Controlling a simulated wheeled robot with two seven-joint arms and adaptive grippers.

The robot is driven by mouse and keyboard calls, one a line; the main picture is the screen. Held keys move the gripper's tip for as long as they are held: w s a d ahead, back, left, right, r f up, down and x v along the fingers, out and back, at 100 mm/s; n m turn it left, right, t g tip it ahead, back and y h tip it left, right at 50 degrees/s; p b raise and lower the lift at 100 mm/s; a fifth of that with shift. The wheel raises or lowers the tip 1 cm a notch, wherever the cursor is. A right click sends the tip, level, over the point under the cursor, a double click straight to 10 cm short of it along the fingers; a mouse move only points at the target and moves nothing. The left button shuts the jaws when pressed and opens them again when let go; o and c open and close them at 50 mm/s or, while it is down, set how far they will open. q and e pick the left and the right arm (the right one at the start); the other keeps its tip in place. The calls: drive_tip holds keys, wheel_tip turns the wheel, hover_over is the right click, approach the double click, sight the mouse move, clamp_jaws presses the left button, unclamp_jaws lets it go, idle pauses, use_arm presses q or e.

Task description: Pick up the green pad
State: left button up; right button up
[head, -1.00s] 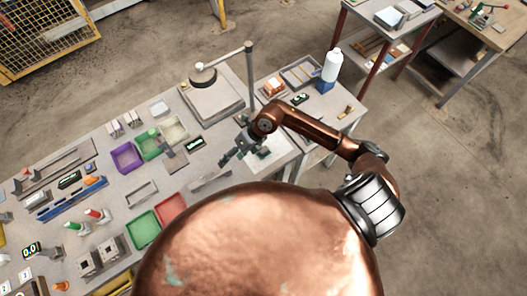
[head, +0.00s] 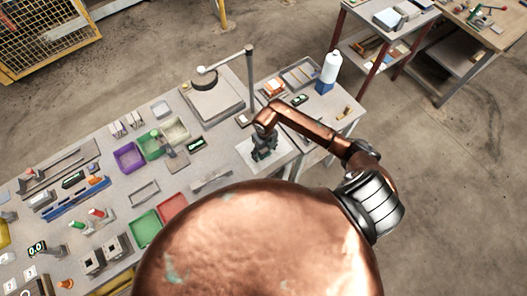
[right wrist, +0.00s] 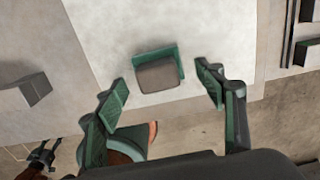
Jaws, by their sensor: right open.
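In the right wrist view, a small block with a grey-brown top and green along its far and right sides, which looks like the green pad (right wrist: 160,68), lies on a pale sheet (right wrist: 200,30). My right gripper (right wrist: 165,90) is open, with one green-padded finger to the left of the block and one to the right, both apart from it. In the head view, my right gripper (head: 262,150) points down over the pale sheet at the bench's right end. The block cannot be made out there.
A grey block (right wrist: 36,89) lies left of the sheet in the right wrist view. In the head view, a purple bin (head: 128,157), a green bin (head: 145,228) and a red bin (head: 172,207) stand to the left. A post (head: 249,80) rises behind my right gripper.

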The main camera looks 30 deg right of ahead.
drive_tip(key=shift+f, duration=0.25)
drive_tip(key=shift+c, duration=0.5)
drive_tip(key=c, duration=1.1)
